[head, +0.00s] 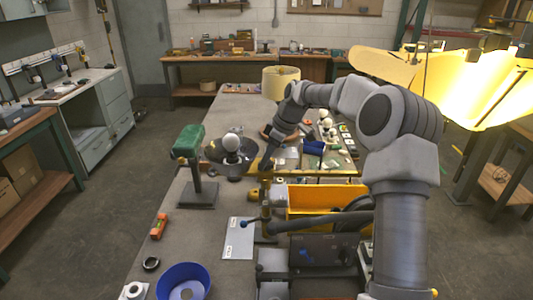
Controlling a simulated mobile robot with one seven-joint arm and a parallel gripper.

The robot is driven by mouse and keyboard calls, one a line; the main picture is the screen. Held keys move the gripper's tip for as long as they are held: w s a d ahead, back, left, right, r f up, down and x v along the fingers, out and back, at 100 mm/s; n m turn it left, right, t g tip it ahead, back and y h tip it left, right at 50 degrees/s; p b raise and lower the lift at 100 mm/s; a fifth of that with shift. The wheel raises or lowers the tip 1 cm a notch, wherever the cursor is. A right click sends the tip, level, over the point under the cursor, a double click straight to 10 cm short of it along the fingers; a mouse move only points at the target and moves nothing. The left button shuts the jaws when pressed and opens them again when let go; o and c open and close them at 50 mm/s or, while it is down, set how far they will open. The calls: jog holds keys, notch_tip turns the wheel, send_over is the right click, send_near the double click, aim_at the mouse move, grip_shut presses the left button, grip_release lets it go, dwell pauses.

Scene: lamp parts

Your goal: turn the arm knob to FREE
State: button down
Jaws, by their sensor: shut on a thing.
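My gripper (267,165) is at the middle of the head view, pointing down over the top of an upright brass-coloured post (266,205). It is shut on what appears to be the arm knob at the top of the post; the fingers hide most of it. A pale plate (238,243) with two small labels lies left of the post; the lettering is too small to read. A small blue ball-ended lever (244,224) reaches from the post over the plate. A dark tube (320,222) runs right from the post.
A yellow bin (300,201) stands right of the post. A green-headed stand (189,145), a dark dish with a bulb (233,146), an orange level (159,227) and a blue bowl (184,283) are on the left. A cream lampshade (281,83) stands behind.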

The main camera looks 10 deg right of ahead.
jog(key=n+g+p, duration=0.1)
jog(key=n+p, duration=0.1)
jog(key=n, duration=0.1)
jog(key=n+g+p, duration=0.1)
jog(key=n+p, duration=0.1)
jog(key=n, duration=0.1)
jog(key=shift+w+r+n+y, duration=0.15)
jog(key=shift+r+n+y, duration=0.05)
jog(key=shift+n+y, duration=0.1)
jog(key=n+g+p, duration=0.1)
jog(key=n, duration=0.1)
jog(key=n+g, duration=0.1)
jog(key=n, duration=0.2)
jog(key=shift+f+h+p, duration=0.15)
jog(key=shift+h+p, duration=0.25)
jog(key=shift+n, duration=0.3)
jog(key=c, duration=0.5)
grip_release()
